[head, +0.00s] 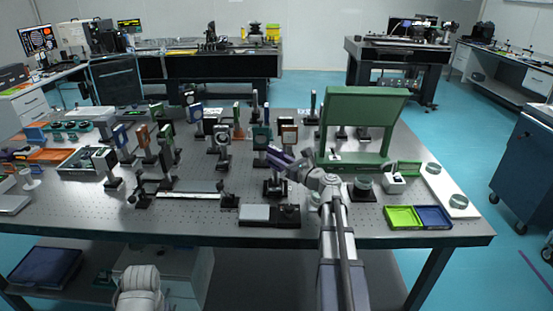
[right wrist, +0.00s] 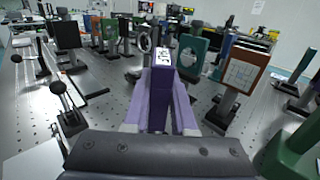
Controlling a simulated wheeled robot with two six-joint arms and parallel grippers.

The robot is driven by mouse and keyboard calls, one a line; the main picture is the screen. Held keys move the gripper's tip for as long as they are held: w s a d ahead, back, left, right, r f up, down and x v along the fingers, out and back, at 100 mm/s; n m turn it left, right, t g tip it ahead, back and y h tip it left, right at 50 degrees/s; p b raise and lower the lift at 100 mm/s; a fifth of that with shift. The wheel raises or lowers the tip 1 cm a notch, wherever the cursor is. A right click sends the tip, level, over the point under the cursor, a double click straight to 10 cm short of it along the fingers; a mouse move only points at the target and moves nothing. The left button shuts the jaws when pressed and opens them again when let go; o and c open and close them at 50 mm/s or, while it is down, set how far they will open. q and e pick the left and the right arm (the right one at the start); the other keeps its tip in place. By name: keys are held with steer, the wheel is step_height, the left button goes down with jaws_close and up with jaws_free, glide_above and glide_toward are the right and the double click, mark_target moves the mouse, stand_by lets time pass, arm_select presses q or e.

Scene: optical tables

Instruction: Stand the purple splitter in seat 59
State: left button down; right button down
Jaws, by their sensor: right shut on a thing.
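My right gripper (head: 283,158) is over the middle of the optical table, left of the green stand. It is shut on the purple splitter (right wrist: 161,95). In the right wrist view, the splitter is between the two pale purple fingers and has a white marked plate at its top. In the head view the splitter is small and hard to tell from the fingers. A dark mount (head: 275,188) stands below the gripper. I cannot read any seat number, so I cannot tell which is seat 59. My left gripper is out of view.
Several posts with optics crowd the table, including a teal one (right wrist: 192,55) and an orange-framed one (right wrist: 243,72) beside the splitter. A green stand (head: 365,105) rises at right. Green (head: 403,217) and blue (head: 434,216) trays lie near the front right edge.

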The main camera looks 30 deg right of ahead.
steer(key=c, duration=0.7)
jaws_free()
steer(key=v, duration=1.2)
steer(key=shift+r, duration=0.1)
